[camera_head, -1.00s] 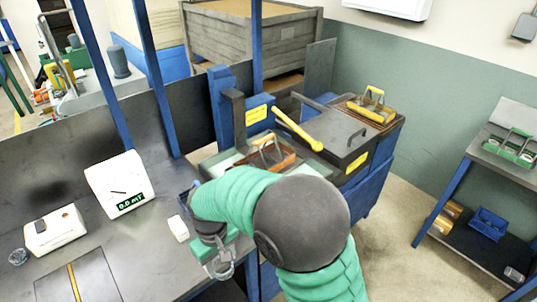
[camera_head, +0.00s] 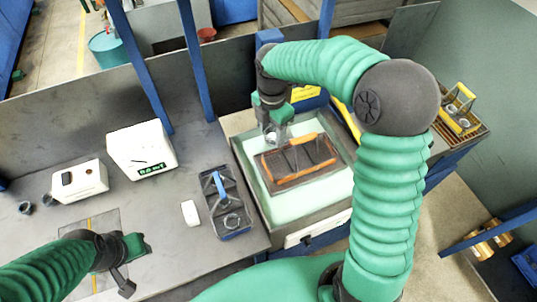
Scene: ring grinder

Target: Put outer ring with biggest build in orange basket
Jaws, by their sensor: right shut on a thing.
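The orange basket (camera_head: 284,182) sits in a square basin of pale green liquid, right of the bench. My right gripper (camera_head: 271,138) points down over the basket's back left part. It is shut on a small grey metal ring (camera_head: 270,139), partly hidden by the fingers. I cannot tell whether the ring touches the basket. My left gripper (camera_head: 133,267) is open and empty above the front of the bench.
A dark basket with a blue handle (camera_head: 222,186) stands on the bench with a metal ring (camera_head: 232,221) in it. A white readout box (camera_head: 140,150), a white device (camera_head: 80,181) and small dark rings (camera_head: 25,207) are to its left. A yellow basket (camera_head: 457,112) stands at far right.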

